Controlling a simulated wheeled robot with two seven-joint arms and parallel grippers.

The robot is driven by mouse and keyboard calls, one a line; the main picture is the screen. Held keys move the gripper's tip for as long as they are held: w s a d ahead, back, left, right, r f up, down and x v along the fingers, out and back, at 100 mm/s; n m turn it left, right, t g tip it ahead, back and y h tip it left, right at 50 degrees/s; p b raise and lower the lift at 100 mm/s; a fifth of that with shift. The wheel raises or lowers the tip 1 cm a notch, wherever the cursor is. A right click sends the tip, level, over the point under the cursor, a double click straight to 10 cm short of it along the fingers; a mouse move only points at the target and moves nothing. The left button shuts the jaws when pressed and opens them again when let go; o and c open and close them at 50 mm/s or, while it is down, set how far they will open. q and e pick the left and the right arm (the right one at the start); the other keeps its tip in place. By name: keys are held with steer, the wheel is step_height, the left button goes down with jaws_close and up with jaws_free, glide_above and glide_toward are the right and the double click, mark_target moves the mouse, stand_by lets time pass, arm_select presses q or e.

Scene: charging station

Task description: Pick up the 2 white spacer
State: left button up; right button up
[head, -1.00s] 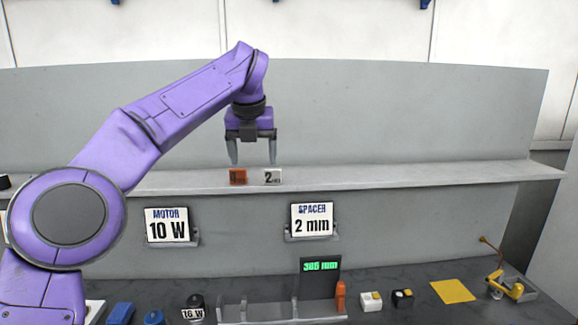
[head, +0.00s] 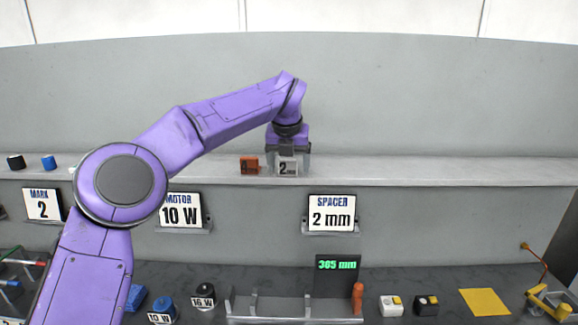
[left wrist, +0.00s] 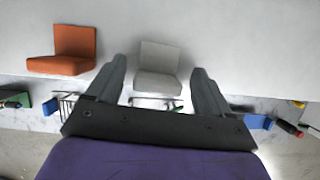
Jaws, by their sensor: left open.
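The white spacer marked 2 (head: 287,168) stands on the grey shelf (head: 420,171), to the right of an orange spacer (head: 249,165). My left gripper (head: 289,168) is open, lowered over the white spacer with a finger on each side of it. In the left wrist view the white spacer (left wrist: 158,68) is an L-shaped block between the open fingers (left wrist: 160,85), with a gap on both sides. The orange block (left wrist: 68,52) lies outside the left finger there. My right gripper is not in view.
The orange spacer is close beside the left finger. A SPACER 2 mm sign (head: 331,213) hangs below the shelf. Black (head: 16,162) and blue (head: 49,162) cylinders stand at the shelf's left. The shelf is free to the right. A 365 mm display (head: 337,268) stands on the bench below.

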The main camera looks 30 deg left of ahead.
arm_select(q)
steer(key=shift+w+a+f, duration=0.1)
steer(key=shift+w+f, duration=0.25)
steer(key=shift+s+r, duration=0.2)
steer(key=shift+s, duration=0.35)
steer(key=c, duration=1)
steer(key=shift+c, duration=0.2)
